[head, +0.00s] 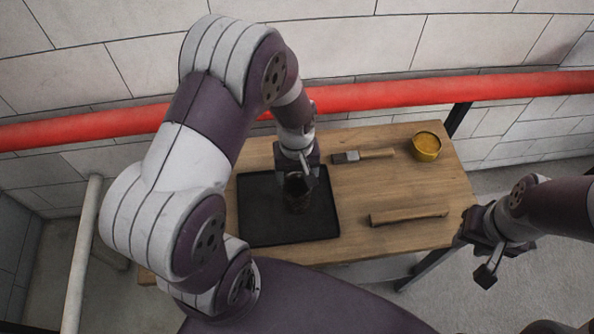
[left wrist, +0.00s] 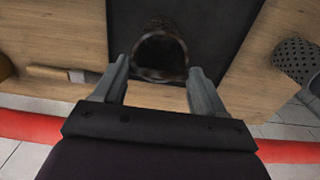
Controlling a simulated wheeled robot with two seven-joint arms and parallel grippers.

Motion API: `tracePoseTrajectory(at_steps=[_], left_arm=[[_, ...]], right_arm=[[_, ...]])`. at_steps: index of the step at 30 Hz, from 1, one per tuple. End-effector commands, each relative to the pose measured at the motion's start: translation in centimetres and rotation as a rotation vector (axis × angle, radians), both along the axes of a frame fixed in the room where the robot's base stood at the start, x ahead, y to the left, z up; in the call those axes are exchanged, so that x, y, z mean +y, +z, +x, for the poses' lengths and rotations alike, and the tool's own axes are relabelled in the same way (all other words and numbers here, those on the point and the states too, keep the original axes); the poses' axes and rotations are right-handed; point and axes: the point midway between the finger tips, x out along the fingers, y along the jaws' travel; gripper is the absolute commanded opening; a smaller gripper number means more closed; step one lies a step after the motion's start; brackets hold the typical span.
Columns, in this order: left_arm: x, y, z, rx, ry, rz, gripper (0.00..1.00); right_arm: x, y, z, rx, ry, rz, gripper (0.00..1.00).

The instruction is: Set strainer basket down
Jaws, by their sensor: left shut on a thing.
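The strainer basket (head: 298,194) is a dark, brownish, open-mouthed cylinder. My left gripper (head: 297,172) is shut on it, over the black tray (head: 262,228) on the wooden table. In the left wrist view the basket (left wrist: 161,50) sits between the two fingers of my left gripper (left wrist: 160,82), its dark mouth facing the camera. The black tray (left wrist: 218,35) lies behind it. I cannot tell whether the basket's lower end touches the tray. My right gripper (head: 478,254) is open and empty, off the table's right edge.
A brush (head: 364,155) and a yellow container (head: 426,146) are at the back right of the table (head: 350,185). A wooden stick-like piece (head: 408,216) lies at front right. A red pipe (head: 390,96) runs behind. A grey perforated object (left wrist: 297,62) shows in the left wrist view.

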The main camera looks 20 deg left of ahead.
Motion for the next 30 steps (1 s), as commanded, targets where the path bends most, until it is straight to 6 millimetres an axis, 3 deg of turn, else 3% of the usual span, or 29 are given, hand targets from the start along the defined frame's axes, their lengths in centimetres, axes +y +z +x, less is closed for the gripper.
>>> tracePoseTrajectory(at_steps=[5,6,7,15,19,30], left_arm=[[0.0,-0.4,0.0,0.000,0.000,0.000,0.00],[0.0,-0.3,0.0,0.000,0.000,0.000,0.84],[0.0,-0.3,0.0,0.000,0.000,0.000,0.94],[0.0,-0.3,0.0,0.000,0.000,0.000,0.97],[0.0,0.8,0.1,-0.002,0.000,0.000,0.97],[0.1,9.9,0.0,-0.003,0.000,0.001,0.97]], right_arm=[[0.0,-0.3,0.0,0.000,0.000,0.000,0.34],[0.0,-0.2,0.0,0.000,0.000,0.000,0.34],[0.0,-0.2,0.0,0.000,0.000,0.000,0.34],[0.0,-0.2,0.0,0.000,0.000,0.000,0.34],[0.0,-0.1,0.0,0.000,0.000,0.000,0.34],[0.0,-1.0,0.0,0.000,0.000,0.000,0.34]])
